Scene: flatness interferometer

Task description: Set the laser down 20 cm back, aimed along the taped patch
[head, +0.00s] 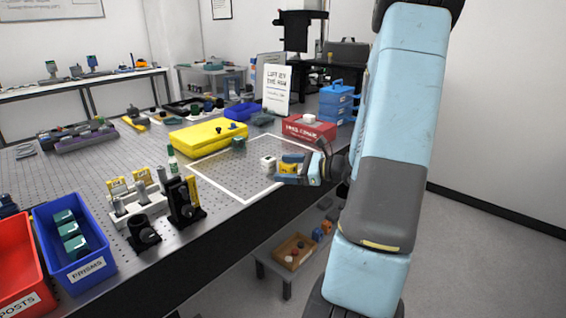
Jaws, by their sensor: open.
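The taped patch (206,181) is a white outline on the perforated grey table top (105,172), near its front edge. My gripper (281,169) is low over the right corner of the patch, its blue fingers pointing left and open. A small yellow shape (288,168) shows between or just behind the fingers; I cannot tell whether it is a thing or part of the gripper. A small white block (267,163) stands inside the patch just beyond the fingertips, and I cannot tell if they touch. I cannot tell for sure which thing is the laser.
A red box (309,128) stands behind my gripper. Black mounts (182,200) and a green bottle (172,164) stand left. Blue (82,268) and red (20,285) bins are at front left.

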